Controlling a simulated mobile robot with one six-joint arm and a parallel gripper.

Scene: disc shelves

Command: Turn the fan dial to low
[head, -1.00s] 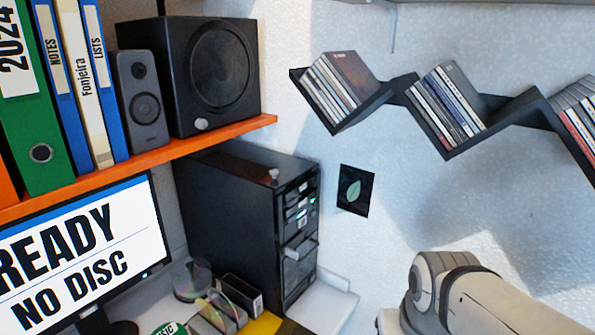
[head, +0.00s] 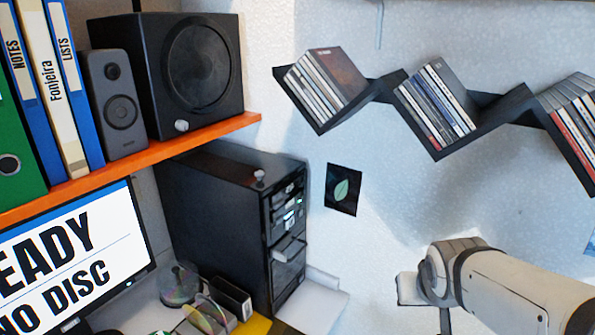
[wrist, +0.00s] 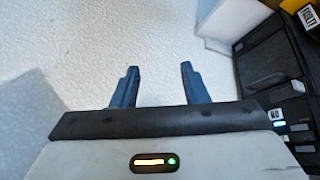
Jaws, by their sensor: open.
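A black computer tower (head: 215,205) stands beside the desk in the head view. A small pale knob (head: 259,177) sits on its top near the front edge; it may be the fan dial, but no label or setting is readable. Another pale knob (head: 181,125) is low on the black speaker (head: 200,70). My gripper (wrist: 159,68) is open in the wrist view, with nothing between its two blue fingers and white wall beyond. The tower also shows at the right of the wrist view (wrist: 268,65), apart from the fingers. In the head view my fingers are not visible.
An orange shelf (head: 130,165) holds binders and speakers above the monitor (head: 75,250). A black zigzag disc shelf (head: 483,120) with several cases hangs on the wall. The tower's disc tray (head: 290,250) sticks out.

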